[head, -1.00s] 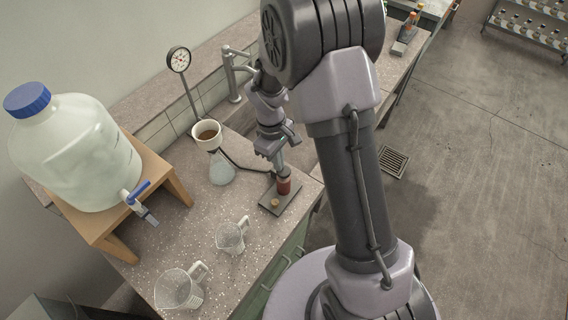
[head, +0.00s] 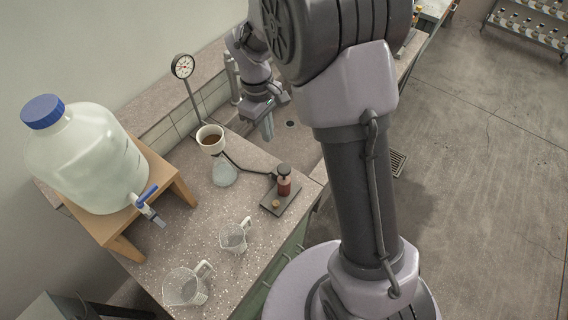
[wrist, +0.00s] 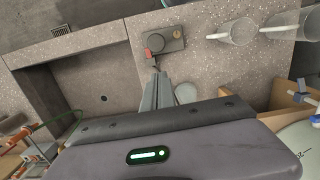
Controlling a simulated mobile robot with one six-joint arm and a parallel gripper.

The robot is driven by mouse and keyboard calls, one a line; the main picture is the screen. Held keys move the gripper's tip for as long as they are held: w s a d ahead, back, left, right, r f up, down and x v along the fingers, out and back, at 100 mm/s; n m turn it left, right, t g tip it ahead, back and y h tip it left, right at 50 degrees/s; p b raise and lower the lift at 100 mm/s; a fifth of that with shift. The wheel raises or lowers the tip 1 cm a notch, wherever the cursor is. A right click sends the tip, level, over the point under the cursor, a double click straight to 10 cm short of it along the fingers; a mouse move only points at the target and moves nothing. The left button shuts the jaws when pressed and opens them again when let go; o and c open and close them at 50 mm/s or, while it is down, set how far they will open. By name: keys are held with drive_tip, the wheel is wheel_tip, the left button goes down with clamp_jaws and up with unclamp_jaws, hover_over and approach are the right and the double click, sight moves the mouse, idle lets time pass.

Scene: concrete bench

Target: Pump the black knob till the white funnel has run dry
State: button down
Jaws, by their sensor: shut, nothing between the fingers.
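The black knob (head: 284,170) tops a small red pump (head: 284,186) on a dark plate (head: 272,204) on the bench. The pump also shows in the wrist view (wrist: 154,43). The white funnel (head: 201,136) holds brown contents and sits on a clear conical flask (head: 224,175). A dark hose runs from the flask to the pump. My gripper (head: 268,136) is shut and empty, above and behind the knob, apart from it. Its shut fingers (wrist: 157,78) point towards the pump in the wrist view.
A large bottle (head: 88,160) with a blue cap and tap stands on a wooden stand (head: 125,245) at left. Two clear jugs (head: 234,238) (head: 186,287) stand at the front. A dial gauge (head: 183,67) rises behind the funnel. A sink with a tap lies behind my gripper.

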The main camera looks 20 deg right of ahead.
drive_tip(key=r, duration=0.2)
drive_tip(key=r+p, duration=0.1)
drive_tip(key=r, duration=0.1)
drive_tip(key=shift+w+a+r, duration=0.15)
drive_tip(key=shift+w+r, duration=0.05)
drive_tip(key=shift+r, duration=0.15)
idle(0.8)
drive_tip(key=s+a+m+t+y+b, duration=0.1)
drive_tip(key=s+m+t+b, duration=0.5)
drive_tip(key=s+m+b, duration=0.6)
drive_tip(key=s+y+b, duration=0.1)
drive_tip(key=s+b, duration=0.1)
drive_tip(key=s, duration=0.8)
drive_tip(key=shift+a+r+t+y, duration=0.2)
drive_tip(key=shift+r+t+y, duration=0.2)
drive_tip(key=shift+s, duration=0.1)
